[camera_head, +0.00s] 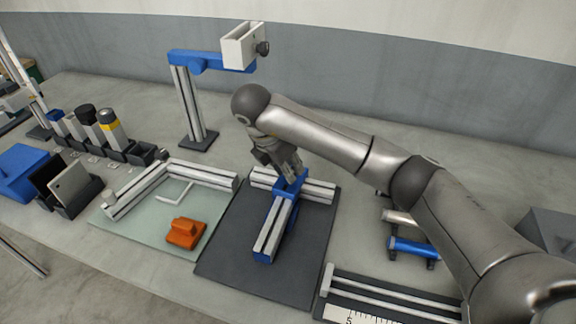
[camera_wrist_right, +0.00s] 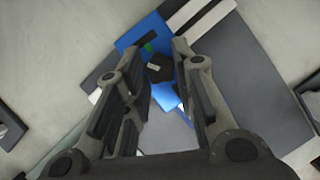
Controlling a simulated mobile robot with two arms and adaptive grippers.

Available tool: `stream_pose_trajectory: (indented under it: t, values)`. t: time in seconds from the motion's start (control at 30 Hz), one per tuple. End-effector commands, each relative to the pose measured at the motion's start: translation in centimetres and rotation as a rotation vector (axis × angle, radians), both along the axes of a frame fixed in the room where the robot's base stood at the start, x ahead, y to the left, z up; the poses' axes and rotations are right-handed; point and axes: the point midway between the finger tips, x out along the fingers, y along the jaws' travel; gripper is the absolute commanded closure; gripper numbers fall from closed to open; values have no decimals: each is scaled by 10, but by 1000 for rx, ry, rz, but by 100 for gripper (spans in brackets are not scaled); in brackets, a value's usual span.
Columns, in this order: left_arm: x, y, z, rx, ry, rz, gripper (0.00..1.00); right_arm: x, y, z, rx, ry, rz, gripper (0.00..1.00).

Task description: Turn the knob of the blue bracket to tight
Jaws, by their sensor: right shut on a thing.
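The blue bracket (camera_head: 290,185) joins two silver aluminium profiles (camera_head: 272,228) on a dark grey mat. It also shows in the right wrist view (camera_wrist_right: 135,35), with a small green mark (camera_wrist_right: 148,47) on it. Its black knob (camera_wrist_right: 160,69) has a pale pointer line, which points to the left in the right wrist view, not straight at the green mark. In the head view the gripper hides the knob. My left gripper is not in view.
An orange block (camera_head: 185,233) lies on a pale green mat to the left. A blue-armed stand (camera_head: 190,100) rises behind. Small bins with bottles (camera_head: 112,130) stand at the left. A ruler and rails (camera_head: 390,295) lie at the front right, beside a blue cylinder (camera_head: 412,248).

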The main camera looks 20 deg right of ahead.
Motion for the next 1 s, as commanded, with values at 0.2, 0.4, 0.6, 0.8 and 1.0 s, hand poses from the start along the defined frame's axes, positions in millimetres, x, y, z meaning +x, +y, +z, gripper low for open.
stream_pose_trajectory:
  t: [0.2,0.4,0.6,0.8,1.0]
  values:
    - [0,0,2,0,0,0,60,0,1,0,0,2,-25,99]
    - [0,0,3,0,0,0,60,0,0,0,-1,2,-47,99]
    - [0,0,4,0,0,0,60,0,0,0,0,0,-69,99]
    - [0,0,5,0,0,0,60,1,0,0,-1,0,-89,99]
    - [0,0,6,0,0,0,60,1,0,0,-1,0,-108,99]
